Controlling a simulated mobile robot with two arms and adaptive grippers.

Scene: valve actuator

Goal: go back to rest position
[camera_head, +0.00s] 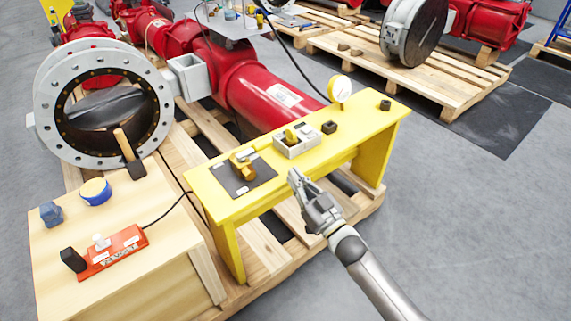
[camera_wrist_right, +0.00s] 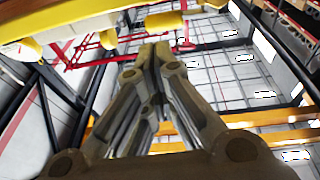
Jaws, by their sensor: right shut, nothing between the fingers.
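My right gripper (camera_head: 299,181) is in front of the near edge of the yellow bench (camera_head: 222,206) in the head view. Its fingers are together with nothing between them. In the right wrist view the closed fingers (camera_wrist_right: 153,55) point up the picture, with a yellow edge (camera_wrist_right: 28,48) at the upper left. I cannot tell whether the gripper touches the bench. My left gripper is not in view.
The bench carries a dark plate (camera_head: 232,181) with a brass fitting, a grey box (camera_head: 297,143), a gauge (camera_head: 340,89) and small black blocks. A wooden crate (camera_head: 135,291) with a hammer (camera_head: 129,155) and an orange power strip (camera_head: 112,250) stands left. Floor (camera_head: 470,230) at right is clear.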

